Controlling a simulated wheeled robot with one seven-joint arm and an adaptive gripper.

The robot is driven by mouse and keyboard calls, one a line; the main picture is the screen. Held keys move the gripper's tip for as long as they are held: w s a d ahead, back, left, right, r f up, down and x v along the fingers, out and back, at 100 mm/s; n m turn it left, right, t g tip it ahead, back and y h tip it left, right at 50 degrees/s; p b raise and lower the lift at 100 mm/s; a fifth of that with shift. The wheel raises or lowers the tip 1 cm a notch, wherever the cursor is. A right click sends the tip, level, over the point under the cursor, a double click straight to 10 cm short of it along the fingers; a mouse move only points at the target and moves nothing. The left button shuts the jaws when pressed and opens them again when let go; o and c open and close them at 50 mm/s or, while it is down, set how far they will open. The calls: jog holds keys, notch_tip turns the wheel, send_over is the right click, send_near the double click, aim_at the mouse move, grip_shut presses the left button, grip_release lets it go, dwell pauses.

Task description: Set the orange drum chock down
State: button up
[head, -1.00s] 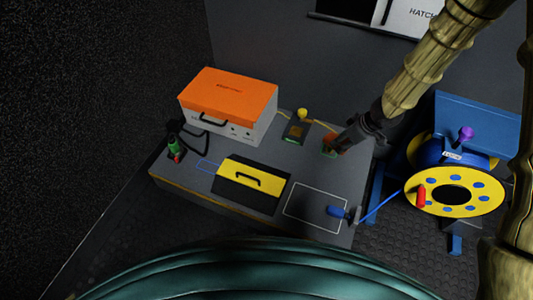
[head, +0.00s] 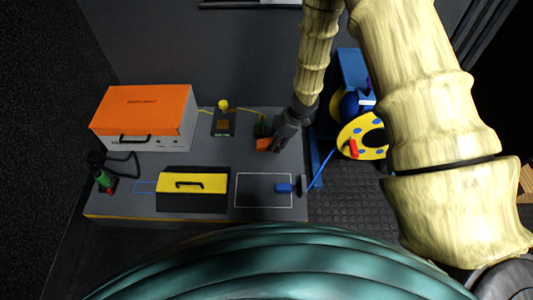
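The orange drum chock (head: 265,145) is at the tip of my gripper (head: 274,143), over the far right part of the grey bench top (head: 240,153). The gripper seems shut on it, with the dark fingers hiding its right side. The chock is close to the bench surface; I cannot tell whether it touches. A white outlined rectangle (head: 255,203) is marked on the bench in front of it, with a blue plug-like piece (head: 284,188) at its right part.
A green item (head: 262,128) stands just behind the chock. An orange-lidded case (head: 145,112), a yellow-topped black box (head: 193,184) and a small device with a yellow knob (head: 223,122) share the bench. A yellow and blue cable reel (head: 350,130) stands to the right; a blue cable runs toward it.

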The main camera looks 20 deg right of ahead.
jog(key=shift+f+b, duration=1.95)
jog(key=shift+f, duration=2.05)
jog(key=shift+f, duration=0.15)
jog(key=o, duration=1.1)
jog(key=shift+r, duration=0.45)
jog(key=p+v, duration=0.5)
jog(key=v, duration=0.6)
jog(key=shift+s+d+r+p, duration=0.15)
jog(key=shift+d+p, duration=0.1)
jog(key=shift+p, duration=0.15)
